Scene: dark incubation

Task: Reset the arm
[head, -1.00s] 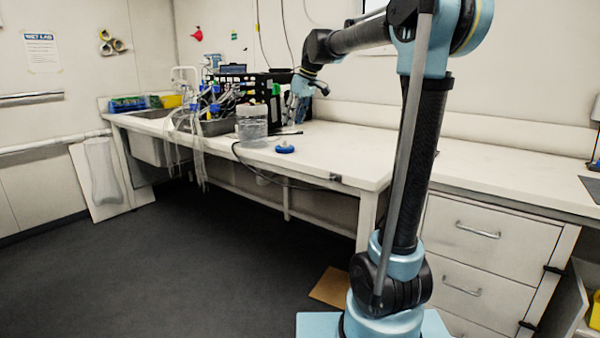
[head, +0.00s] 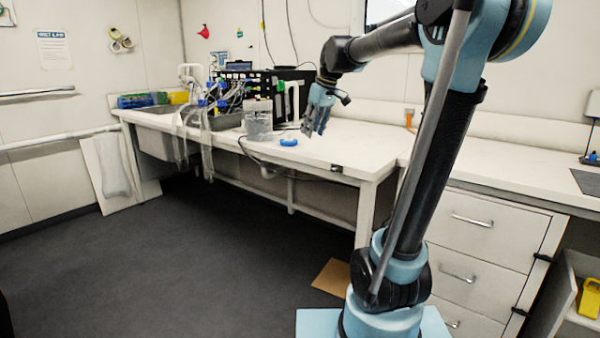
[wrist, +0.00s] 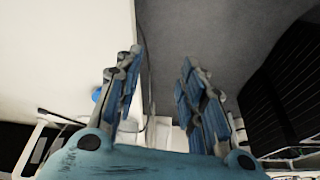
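My gripper (head: 317,125) hangs from my raised arm above the white counter, fingers pointing down. In the wrist view its two blue-padded fingers (wrist: 162,58) are spread apart with a clear gap. Nothing is held between them. A clear jar (head: 258,122) stands upright on the counter to the left of the gripper, apart from it. A round blue lid (head: 288,142) lies on the counter near the jar, below and left of the gripper. A bit of blue beside the left finger in the wrist view is mostly hidden.
A black crate (head: 287,80) stands behind the jar, with cluttered tubing and blue-capped items by the sink (head: 225,122). The counter (head: 345,150) right of the gripper is mostly bare. Drawers (head: 475,265) and dark open floor (head: 180,270) lie below.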

